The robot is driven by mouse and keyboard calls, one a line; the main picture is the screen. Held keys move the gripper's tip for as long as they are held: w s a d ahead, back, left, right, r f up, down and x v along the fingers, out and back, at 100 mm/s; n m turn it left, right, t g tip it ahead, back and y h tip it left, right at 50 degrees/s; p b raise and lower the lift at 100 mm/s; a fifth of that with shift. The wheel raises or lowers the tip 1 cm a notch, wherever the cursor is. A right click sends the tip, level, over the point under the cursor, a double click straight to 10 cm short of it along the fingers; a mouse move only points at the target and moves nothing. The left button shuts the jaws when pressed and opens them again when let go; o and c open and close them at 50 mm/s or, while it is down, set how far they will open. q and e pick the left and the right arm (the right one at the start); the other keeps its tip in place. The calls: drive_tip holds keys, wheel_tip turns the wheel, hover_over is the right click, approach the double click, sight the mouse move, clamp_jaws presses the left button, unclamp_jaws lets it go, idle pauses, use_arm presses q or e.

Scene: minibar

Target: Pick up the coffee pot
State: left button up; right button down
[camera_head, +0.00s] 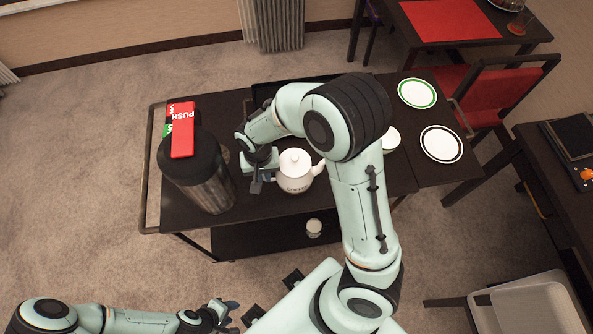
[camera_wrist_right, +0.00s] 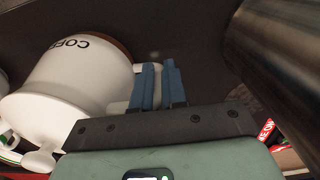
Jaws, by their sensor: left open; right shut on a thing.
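The white coffee pot (camera_head: 296,180) with a lid and dark lettering stands upright on the dark cart top (camera_head: 335,198), its spout to the right. My right gripper (camera_head: 260,184) is at the pot's left side. In the right wrist view the pot (camera_wrist_right: 85,75) fills the left and appears upside down. There the blue fingers of my right gripper (camera_wrist_right: 157,82) are close together at the pot's handle side, shut on it; the handle is mostly hidden. My left gripper (camera_head: 232,316) is open and empty over the carpet, low in the head view.
A large dark dispenser (camera_head: 200,175) with a red PUSH box (camera_head: 182,130) stands close left of my right gripper. White plates (camera_head: 441,144) lie on the right. A small white cup (camera_head: 314,227) is on the lower shelf. Chairs and tables are at right.

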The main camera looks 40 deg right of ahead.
drive_tip(key=shift+r, duration=0.15)
idle(0.8)
drive_tip(key=shift+w+r, duration=0.1)
drive_tip(key=shift+r, duration=0.6)
use_arm(q)
drive_tip(key=shift+w+r+p, duration=1.2)
drive_tip(key=shift+w+r, duration=0.1)
drive_tip(key=shift+r, duration=0.3)
use_arm(e)
wheel_tip(320, 180, up, 18)
drive_tip(key=shift+r, duration=0.15)
use_arm(q)
drive_tip(key=shift+d, duration=0.15)
